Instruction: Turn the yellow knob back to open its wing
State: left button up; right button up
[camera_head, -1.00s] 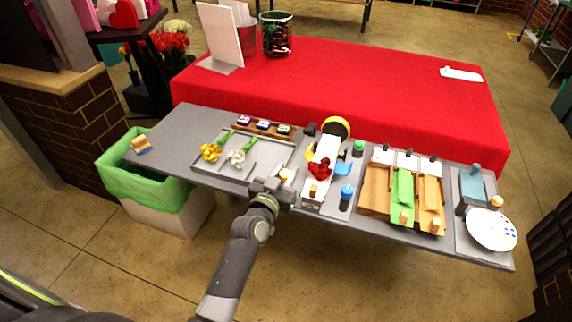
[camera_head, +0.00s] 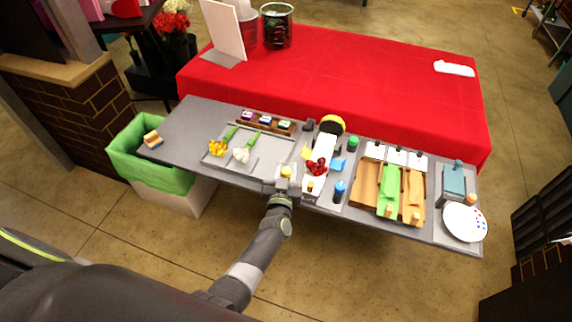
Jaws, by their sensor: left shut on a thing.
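The yellow knob (camera_head: 286,171) is at the front edge of the station, left of the white wrapping bed (camera_head: 315,184). My left gripper (camera_head: 284,180) is shut on it, and its fingers hide the knob's lower part. The yellow wing (camera_head: 306,152) shows at the left side of the bed, spread outward. The red flowers (camera_head: 318,166) lie on the bed between it and the blue wing (camera_head: 338,164), which is spread to the right. The blue knob (camera_head: 339,190) stands at the right front. My right gripper is not in view.
A tray (camera_head: 278,160) with yellow flowers (camera_head: 217,148) and white flowers (camera_head: 241,154) lies to the left. Green and tan wraps (camera_head: 389,184) lie to the right, then a white plate (camera_head: 464,222). A green-lined bin (camera_head: 150,175) stands at the left end.

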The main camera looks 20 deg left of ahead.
pick_arm(q)
jog(key=shift+r+n+y+p, duration=0.1)
jog(key=shift+n+y+p, duration=0.2)
jog(key=shift+y, duration=0.1)
dwell(0.4)
jog(key=o, duration=0.9)
jog(key=shift+o, duration=0.2)
jog(key=shift+s, duration=0.15)
